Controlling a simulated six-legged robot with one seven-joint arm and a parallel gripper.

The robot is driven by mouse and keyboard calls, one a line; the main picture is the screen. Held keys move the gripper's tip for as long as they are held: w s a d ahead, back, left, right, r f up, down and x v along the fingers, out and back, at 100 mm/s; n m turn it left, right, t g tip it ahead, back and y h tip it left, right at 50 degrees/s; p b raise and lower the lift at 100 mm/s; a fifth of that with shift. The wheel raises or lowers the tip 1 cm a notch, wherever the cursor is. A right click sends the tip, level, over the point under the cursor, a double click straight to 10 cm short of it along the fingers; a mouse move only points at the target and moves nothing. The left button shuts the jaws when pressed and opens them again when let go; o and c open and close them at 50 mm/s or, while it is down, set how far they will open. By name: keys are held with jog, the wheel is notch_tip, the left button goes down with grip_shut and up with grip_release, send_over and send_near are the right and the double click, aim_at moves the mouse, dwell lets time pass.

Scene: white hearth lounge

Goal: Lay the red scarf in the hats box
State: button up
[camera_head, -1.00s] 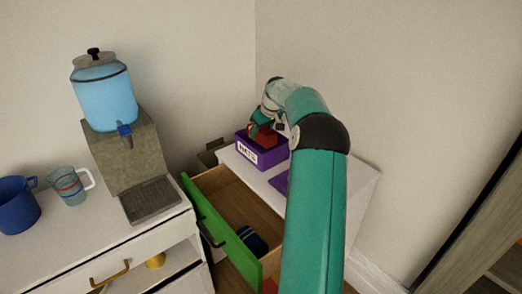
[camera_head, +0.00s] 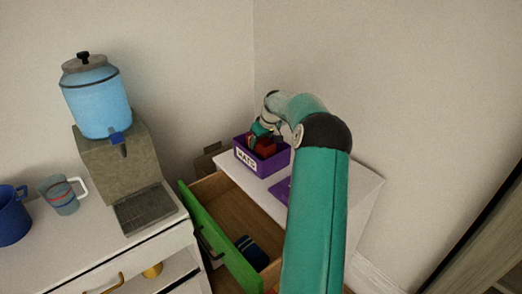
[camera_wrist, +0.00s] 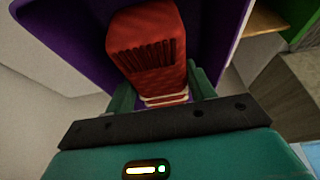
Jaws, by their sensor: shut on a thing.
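The red scarf (camera_head: 267,146) is a folded bundle, held by my gripper (camera_head: 258,137) inside the opening of the purple hats box (camera_head: 252,164). The box carries a white "HATS" label and stands on the white cabinet top in the corner. In the wrist view the scarf (camera_wrist: 150,50) shows ribbed ends and pale stripes between my gripper's fingers (camera_wrist: 163,95). The purple walls of the box (camera_wrist: 75,35) surround it there. My gripper is shut on the scarf. I cannot tell whether the scarf touches the box floor.
A green-fronted drawer (camera_head: 222,242) stands open below the box, with a dark blue folded item (camera_head: 250,250) inside. Another purple thing (camera_head: 281,190) lies on the cabinet top, partly behind my arm. A water dispenser (camera_head: 95,97), a blue mug (camera_head: 12,216) and a glass cup (camera_head: 62,195) stand at left.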

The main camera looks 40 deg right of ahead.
jog(key=f, duration=0.3)
jog(key=shift+s+f, duration=0.25)
jog(key=shift+f, duration=0.15)
jog(key=shift+w+f, duration=0.2)
jog(key=shift+f, duration=0.15)
jog(key=shift+s+r, duration=0.15)
jog(key=shift+s, duration=0.05)
jog(key=shift+w, duration=0.2)
jog(key=o, duration=1)
jog(key=shift+s, duration=0.15)
